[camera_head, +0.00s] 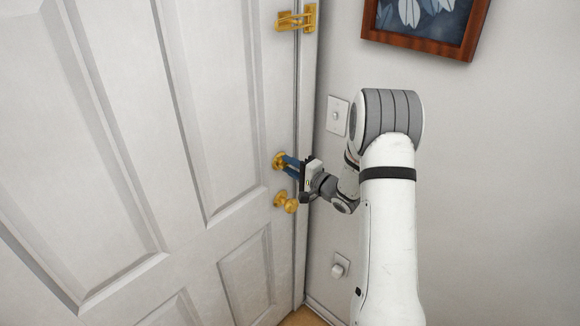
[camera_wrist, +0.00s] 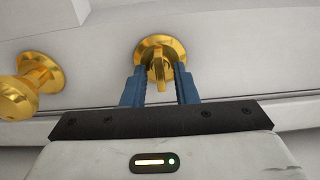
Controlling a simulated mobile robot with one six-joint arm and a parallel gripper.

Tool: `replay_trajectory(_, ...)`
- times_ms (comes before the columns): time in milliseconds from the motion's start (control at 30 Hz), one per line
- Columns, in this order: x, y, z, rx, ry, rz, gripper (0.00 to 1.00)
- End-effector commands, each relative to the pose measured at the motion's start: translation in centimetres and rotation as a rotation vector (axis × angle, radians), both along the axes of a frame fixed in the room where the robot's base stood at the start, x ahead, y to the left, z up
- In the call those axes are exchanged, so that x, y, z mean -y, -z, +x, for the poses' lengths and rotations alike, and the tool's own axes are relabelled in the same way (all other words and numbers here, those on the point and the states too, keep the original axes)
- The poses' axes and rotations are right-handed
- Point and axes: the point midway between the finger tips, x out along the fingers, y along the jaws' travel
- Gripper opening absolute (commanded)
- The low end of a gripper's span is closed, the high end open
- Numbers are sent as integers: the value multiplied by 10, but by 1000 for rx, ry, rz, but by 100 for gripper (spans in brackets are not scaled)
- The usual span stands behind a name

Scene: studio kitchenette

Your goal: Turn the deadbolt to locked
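The brass deadbolt (camera_head: 279,160) sits on the white door (camera_head: 150,130) near its right edge, above the round brass knob (camera_head: 286,202). In the wrist view the deadbolt (camera_wrist: 161,62) shows a round plate with a raised thumb-turn that points along the picture's vertical. My gripper (camera_head: 287,166) is at the deadbolt. In the wrist view its two blue fingers (camera_wrist: 160,80) stand apart, one on each side of the thumb-turn, with a visible gap to it on both sides. Whether the fingertips touch the plate is hard to tell.
The knob (camera_wrist: 25,90) is close by on the left in the wrist view. A brass swing latch (camera_head: 296,19) is higher on the door edge. A light switch (camera_head: 337,115), a framed picture (camera_head: 425,22) and a low wall fixture (camera_head: 340,267) are on the right wall.

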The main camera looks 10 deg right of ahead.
Motion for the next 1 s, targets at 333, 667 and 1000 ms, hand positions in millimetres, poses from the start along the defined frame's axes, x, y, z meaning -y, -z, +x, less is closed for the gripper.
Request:
replay_trajectory(333, 3, 1, -3, 1, 0, 0, 30)
replay_trajectory(667, 34, 2, -46, 1, 4, 0, 30)
replay_trajectory(1000, 46, 0, -64, 0, 0, 0, 30)
